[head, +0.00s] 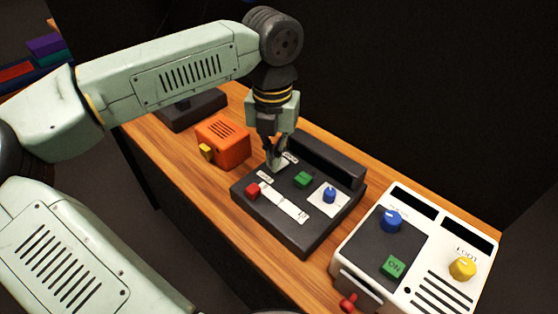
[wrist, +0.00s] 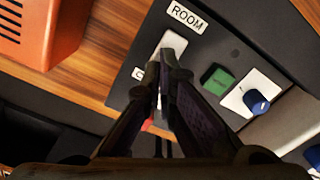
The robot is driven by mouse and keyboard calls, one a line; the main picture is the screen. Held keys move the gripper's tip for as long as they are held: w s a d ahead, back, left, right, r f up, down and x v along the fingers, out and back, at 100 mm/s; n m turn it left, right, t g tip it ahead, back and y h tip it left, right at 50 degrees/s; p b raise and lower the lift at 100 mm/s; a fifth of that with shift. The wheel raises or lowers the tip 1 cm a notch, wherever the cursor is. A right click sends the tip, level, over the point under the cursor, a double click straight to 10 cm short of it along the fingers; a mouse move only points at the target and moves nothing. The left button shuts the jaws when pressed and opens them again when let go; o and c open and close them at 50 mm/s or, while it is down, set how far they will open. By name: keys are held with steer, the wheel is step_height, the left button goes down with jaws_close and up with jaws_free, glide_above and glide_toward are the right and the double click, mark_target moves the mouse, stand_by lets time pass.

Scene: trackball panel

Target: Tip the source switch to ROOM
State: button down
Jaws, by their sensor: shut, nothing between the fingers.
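The source switch (wrist: 174,42) is a pale rocker on the dark panel (head: 312,238). A label reading ROOM (wrist: 187,16) lies at its upper end in the wrist view, and another label (wrist: 138,73), mostly hidden, lies near its lower end. My gripper (head: 276,166) is shut and empty, pointing down over the switch. In the wrist view its fingertips (wrist: 160,68) overlap the switch's lower part. I cannot tell whether they touch it, nor which way the rocker is tipped.
A green button (head: 303,179), a blue knob (head: 329,195) and a red slider knob (head: 253,190) share the panel. An orange box (head: 222,143) stands to its left. A white console (head: 453,291) with knobs stands to its right on the wooden table (head: 290,262).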

steer(key=shift+f+b, duration=0.3)
steer(key=shift+f, duration=0.05)
steer(key=shift+r, duration=0.15)
steer(key=shift+r+p, duration=1.95)
steer(key=shift+r, duration=1.45)
